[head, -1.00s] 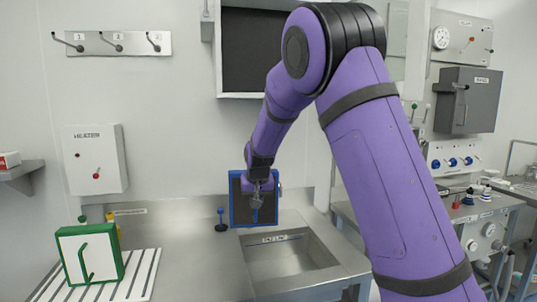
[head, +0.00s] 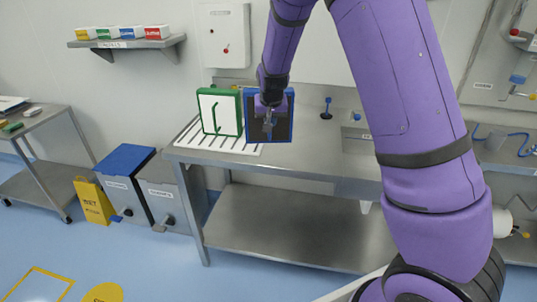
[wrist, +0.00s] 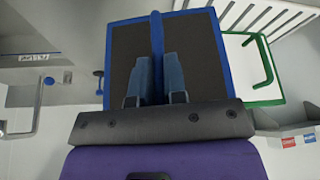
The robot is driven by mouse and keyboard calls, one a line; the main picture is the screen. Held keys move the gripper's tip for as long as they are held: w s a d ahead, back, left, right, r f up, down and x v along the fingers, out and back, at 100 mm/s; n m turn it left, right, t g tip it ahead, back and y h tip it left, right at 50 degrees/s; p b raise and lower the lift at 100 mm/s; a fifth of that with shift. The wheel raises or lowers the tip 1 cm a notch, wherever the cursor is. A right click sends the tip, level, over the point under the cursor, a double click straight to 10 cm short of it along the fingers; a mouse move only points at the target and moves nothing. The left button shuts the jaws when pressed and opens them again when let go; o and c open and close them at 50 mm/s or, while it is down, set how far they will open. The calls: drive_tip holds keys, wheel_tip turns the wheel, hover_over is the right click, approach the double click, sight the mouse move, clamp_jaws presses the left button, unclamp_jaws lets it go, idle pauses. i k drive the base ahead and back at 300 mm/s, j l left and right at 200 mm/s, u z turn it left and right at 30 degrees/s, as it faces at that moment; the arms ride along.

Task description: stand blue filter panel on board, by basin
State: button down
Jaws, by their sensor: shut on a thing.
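The blue filter panel (head: 283,118) has a blue frame and a dark face with a blue handle bar. My gripper (head: 269,122) is shut on that handle; in the wrist view the two fingers (wrist: 156,80) sit on either side of the bar of the panel (wrist: 120,50). The panel is upright just right of the green-framed white panel (head: 220,112), near the right end of the white slatted board (head: 193,139). Whether its lower edge touches anything, I cannot tell. The basin is hidden behind my arm in the head view; part of it may show at the wrist view's left.
The green panel stands on the board, close to the blue one. The steel bench (head: 310,150) is clear between the board and a small blue-knobbed valve (head: 326,108). Blue-lidded and grey bins (head: 125,160) and a yellow sign (head: 93,200) stand left of the bench.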

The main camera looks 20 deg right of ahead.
sight(317, 152)
drive_tip(key=l+u, duration=0.25)
drive_tip(key=l, duration=0.35)
drive_tip(key=k+l+u, duration=0.1)
drive_tip(key=l+u, duration=0.15)
drive_tip(key=l, duration=0.3)
drive_tip(key=k+l+u, duration=0.1)
drive_tip(key=l+u, duration=0.15)
drive_tip(key=l, duration=0.35)
drive_tip(key=k+l, duration=0.1)
drive_tip(key=l, duration=0.3)
